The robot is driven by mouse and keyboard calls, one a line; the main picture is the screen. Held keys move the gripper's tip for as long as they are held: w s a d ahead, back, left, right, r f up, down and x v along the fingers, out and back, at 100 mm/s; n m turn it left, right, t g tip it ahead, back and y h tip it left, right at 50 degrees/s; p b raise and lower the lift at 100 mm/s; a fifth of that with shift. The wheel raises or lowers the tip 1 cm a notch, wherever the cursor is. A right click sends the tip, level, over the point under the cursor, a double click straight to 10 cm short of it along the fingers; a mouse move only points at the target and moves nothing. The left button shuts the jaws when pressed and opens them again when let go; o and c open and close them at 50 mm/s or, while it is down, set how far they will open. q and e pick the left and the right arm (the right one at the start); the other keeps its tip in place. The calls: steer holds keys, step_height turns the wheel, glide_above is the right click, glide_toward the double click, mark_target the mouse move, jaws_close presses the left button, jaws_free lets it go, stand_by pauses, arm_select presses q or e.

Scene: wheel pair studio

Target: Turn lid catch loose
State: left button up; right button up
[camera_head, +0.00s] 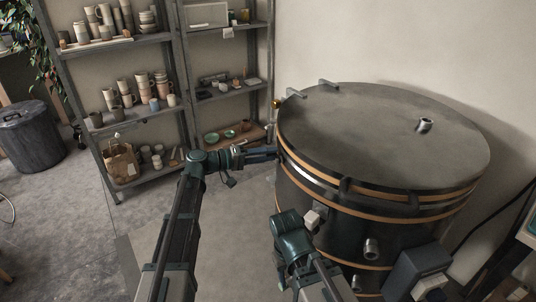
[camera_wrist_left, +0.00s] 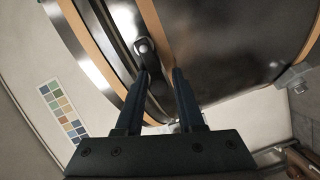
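The large dark round kiln (camera_head: 335,228) with copper-coloured bands stands at the right in the head view, its flat lid (camera_head: 360,130) down. In the left wrist view, a small black lid catch (camera_wrist_left: 146,48) with a round pivot sits on the banded rim. My left gripper (camera_head: 274,153) is at the kiln's left side, just below the lid rim. In the left wrist view its fingers (camera_wrist_left: 160,78) are apart, the catch's lower end between or just beyond the tips; contact is unclear. My right arm is in front of the kiln; its fingers cannot be made out.
Dark catches (camera_head: 345,186) show on the front rim. A metal fitting (camera_head: 424,125) stands on the lid, and another (camera_head: 371,248) juts from the kiln's front. Shelves of pottery (camera_head: 140,112) stand behind on the left. A dark bin (camera_head: 30,138) is at far left. Floor between is clear.

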arm_select(q)
steer(key=shift+o, duration=1.2)
steer(key=p+v, duration=0.1)
steer(key=v, duration=1.2)
steer(key=shift+a, duration=0.35)
steer(key=shift+s, duration=0.1)
